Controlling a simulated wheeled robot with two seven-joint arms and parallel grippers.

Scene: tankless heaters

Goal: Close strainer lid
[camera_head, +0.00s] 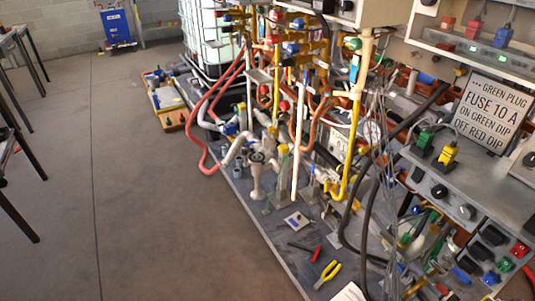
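No strainer lid can be picked out for certain. A pale upright fitting (257,180) with a round grey-and-dark top stands near the left edge of the bench among the pipes. It may be the strainer, but it is too small to tell whether a lid on it is open or shut. A white pipe bend (235,148) lies just left of its top. Neither of my grippers shows in the head view.
Red hoses (205,110), a yellow pipe (354,130) and black cables crowd the bench. Yellow-handled pliers (328,274) lie near its front edge. A sign (491,110) and switch panels stand at right.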

